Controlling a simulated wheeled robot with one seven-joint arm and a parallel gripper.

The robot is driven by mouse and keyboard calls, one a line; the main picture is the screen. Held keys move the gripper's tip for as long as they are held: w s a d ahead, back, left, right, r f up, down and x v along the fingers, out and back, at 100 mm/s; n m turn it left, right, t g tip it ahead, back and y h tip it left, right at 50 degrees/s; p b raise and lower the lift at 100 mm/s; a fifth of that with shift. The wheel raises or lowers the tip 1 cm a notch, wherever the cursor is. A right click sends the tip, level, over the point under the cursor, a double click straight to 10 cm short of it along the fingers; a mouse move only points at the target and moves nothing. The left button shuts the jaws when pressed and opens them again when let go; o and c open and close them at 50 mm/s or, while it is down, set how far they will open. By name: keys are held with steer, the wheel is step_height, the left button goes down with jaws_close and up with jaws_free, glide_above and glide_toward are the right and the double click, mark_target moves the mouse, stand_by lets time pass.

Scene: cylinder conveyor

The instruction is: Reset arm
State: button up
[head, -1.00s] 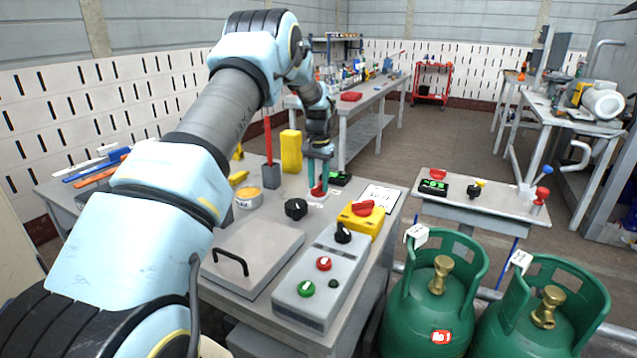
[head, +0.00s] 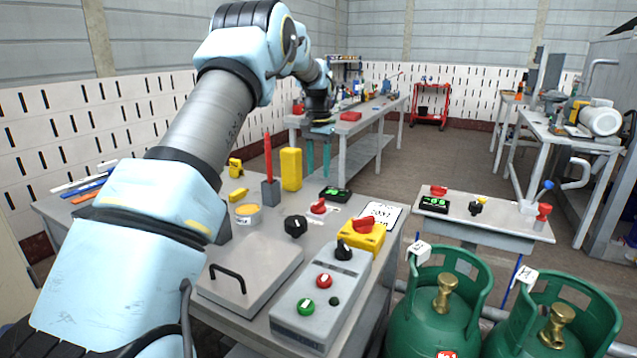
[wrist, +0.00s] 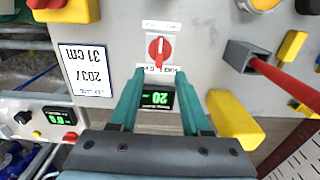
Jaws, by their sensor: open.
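My gripper (head: 319,158) is raised above the back part of the grey workbench, with its two teal fingers pointing down, apart and empty. In the wrist view the gripper (wrist: 158,92) is open, and a red rotary knob (wrist: 160,48) on a white plate shows beyond the fingertips. A small black display with green digits (wrist: 158,99) shows between the fingers. In the head view the red knob (head: 318,206) stands on the bench below my gripper, clear of it, with the display (head: 335,194) just behind it.
A yellow block (head: 291,169) and a red rod in a grey holder (head: 268,165) stand close to the left. A yellow box with a red switch (head: 362,235), a grey control box (head: 322,289) and a handled lid (head: 247,270) are nearer. Green cylinders (head: 440,310) stand at right.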

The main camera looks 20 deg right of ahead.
steer(key=shift+r, duration=0.3)
steer(key=s+a+n, duration=0.2)
steer(key=s+a, duration=0.3)
steer(key=a, duration=0.4)
steer(key=s+a+n, duration=0.2)
steer(key=s+a, duration=0.3)
steer(key=a, duration=0.4)
steer(key=s+a+f+n, duration=0.1)
steer(key=s+a, duration=0.5)
steer(key=s, duration=0.3)
steer(key=s+a+f+n+t, duration=0.1)
steer(key=s+a+n, duration=0.1)
steer(key=s+a, duration=0.4)
steer(key=s+p, duration=0.1)
steer(key=s, duration=0.3)
steer(key=shift+f+n+t, duration=0.25)
steer(key=shift+n+t, duration=0.05)
